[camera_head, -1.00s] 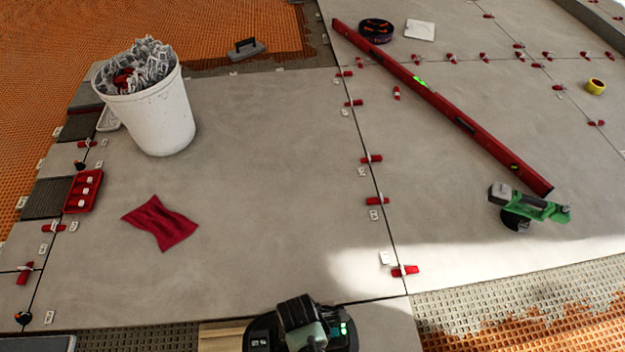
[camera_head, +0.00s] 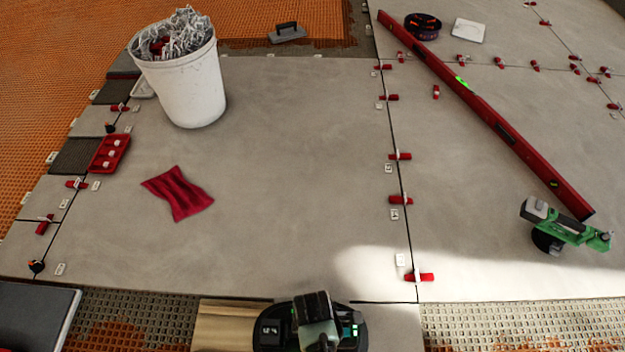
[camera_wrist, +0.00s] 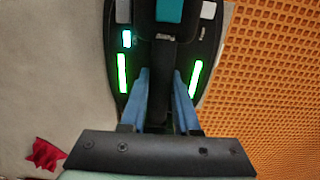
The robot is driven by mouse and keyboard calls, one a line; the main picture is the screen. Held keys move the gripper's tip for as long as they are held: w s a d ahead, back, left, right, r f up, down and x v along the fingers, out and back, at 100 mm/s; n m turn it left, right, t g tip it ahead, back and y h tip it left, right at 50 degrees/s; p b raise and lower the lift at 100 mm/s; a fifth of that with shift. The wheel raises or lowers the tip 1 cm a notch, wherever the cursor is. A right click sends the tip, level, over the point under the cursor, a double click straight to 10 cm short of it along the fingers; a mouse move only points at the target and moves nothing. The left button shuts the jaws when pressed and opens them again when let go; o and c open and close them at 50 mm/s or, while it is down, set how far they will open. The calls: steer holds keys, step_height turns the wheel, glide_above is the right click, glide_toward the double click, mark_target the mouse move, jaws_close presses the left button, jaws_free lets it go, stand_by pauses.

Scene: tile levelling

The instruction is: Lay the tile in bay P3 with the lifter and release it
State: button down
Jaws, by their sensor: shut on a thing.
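The lifter (camera_head: 312,325), a black device with green lights, is at the bottom middle of the head view. My gripper (camera_wrist: 165,85) shows in the wrist view with its blue fingers on both sides of the lifter's dark middle part, shut on it. The lifter's lit pads also show there (camera_wrist: 122,72). A pale strip (camera_wrist: 224,50) shows beside the lifter; I cannot tell whether it is the tile's edge. The tile under the lifter is mostly hidden, and whether it is lifted is unclear. I see no P3 label that I can read.
A white bucket (camera_head: 185,85), a red cloth (camera_head: 178,192) and a red tray (camera_head: 110,153) are on the left. A long red level (camera_head: 490,120) and a green tool (camera_head: 565,228) are on the right. A wooden piece (camera_head: 222,325) and a dark slab (camera_head: 35,315) lie in front.

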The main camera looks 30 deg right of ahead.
steer(key=shift+w+f+b, duration=0.15)
steer(key=shift+f+b, duration=1.85)
steer(key=shift+b, duration=0.15)
steer(key=shift+f, duration=0.8)
stand_by(0.5)
